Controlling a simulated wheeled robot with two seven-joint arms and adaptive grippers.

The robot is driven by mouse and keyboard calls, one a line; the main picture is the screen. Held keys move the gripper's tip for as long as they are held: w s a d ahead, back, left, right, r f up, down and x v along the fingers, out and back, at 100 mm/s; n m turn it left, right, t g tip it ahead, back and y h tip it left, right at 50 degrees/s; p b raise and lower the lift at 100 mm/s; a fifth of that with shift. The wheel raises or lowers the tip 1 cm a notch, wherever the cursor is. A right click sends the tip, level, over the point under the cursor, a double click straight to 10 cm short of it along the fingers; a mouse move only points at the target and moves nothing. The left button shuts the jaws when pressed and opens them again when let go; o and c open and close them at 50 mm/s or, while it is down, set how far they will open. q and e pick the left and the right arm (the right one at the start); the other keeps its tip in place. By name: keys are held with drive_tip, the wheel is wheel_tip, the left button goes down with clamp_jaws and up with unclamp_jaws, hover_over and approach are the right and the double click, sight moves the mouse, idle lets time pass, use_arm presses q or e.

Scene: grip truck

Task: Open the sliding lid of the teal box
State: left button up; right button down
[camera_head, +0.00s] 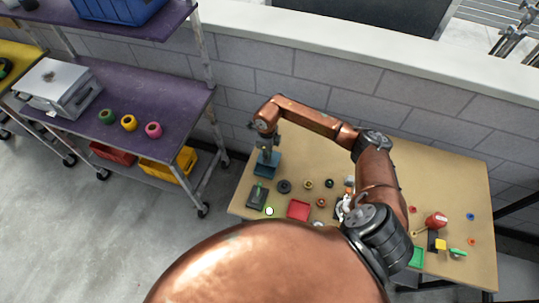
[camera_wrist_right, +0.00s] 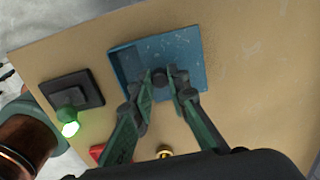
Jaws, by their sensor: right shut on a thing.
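The teal box (camera_head: 262,172) stands at the back left of the tan table in the head view. In the right wrist view the teal box (camera_wrist_right: 190,50) fills the upper middle, with a raised rim and a flat scratched surface. A dark round knob (camera_wrist_right: 158,76) sits on it. My right gripper (camera_wrist_right: 160,82) has its fingertips closed around this knob. In the head view my right gripper (camera_head: 267,153) is over the box, reaching down from above. How far the lid is slid is hard to tell. My left gripper is not in view.
A black block (camera_head: 257,196) with a green part lies in front of the box. A red tray (camera_head: 298,209) and several small rings are to the right. A red mallet (camera_head: 436,220) and a green tray (camera_head: 416,257) lie at the right. A purple shelf (camera_head: 150,100) stands left, across a gap.

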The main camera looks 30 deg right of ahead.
drive_tip(key=shift+w+d, duration=0.1)
drive_tip(key=shift+w+d+f+b, duration=0.15)
drive_tip(key=shift+w+d+b, duration=0.65)
drive_tip(key=shift+d+b, duration=0.25)
drive_tip(key=c, duration=1.8)
unclamp_jaws()
drive_tip(key=shift+c, duration=0.2)
drive_tip(key=shift+r, duration=0.2)
wheel_tip(320, 180, up, 12)
